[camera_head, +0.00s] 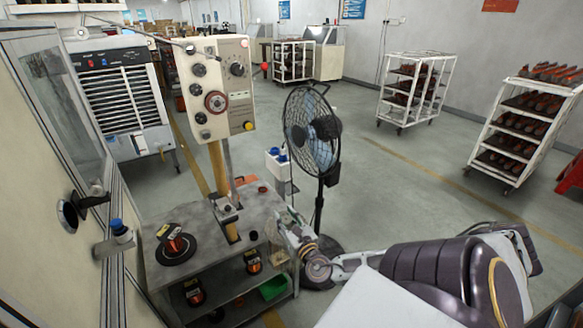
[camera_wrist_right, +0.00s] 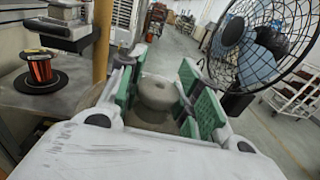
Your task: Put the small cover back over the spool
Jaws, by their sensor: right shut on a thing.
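A grey round cover with a raised knob (camera_wrist_right: 157,92) sits between the green-padded fingers of my right gripper (camera_wrist_right: 155,100) in the right wrist view. The gripper is shut on it, and its lower part is partly hidden. In the head view my right gripper (camera_head: 289,222) is at the right edge of the work table. A copper-wound spool (camera_head: 176,244) with a yellow label stands on a black disc (camera_head: 161,254) at the table's left end, apart from the gripper. The spool also shows at the left of the right wrist view (camera_wrist_right: 40,70). My left gripper is out of view.
The grey table (camera_head: 205,240) has a control box (camera_head: 217,88) on a post behind it. A black fan (camera_head: 313,130) stands close behind my right gripper. More spools (camera_head: 253,262) and a green bin (camera_head: 273,288) sit on the lower shelf. The table's middle is partly clear.

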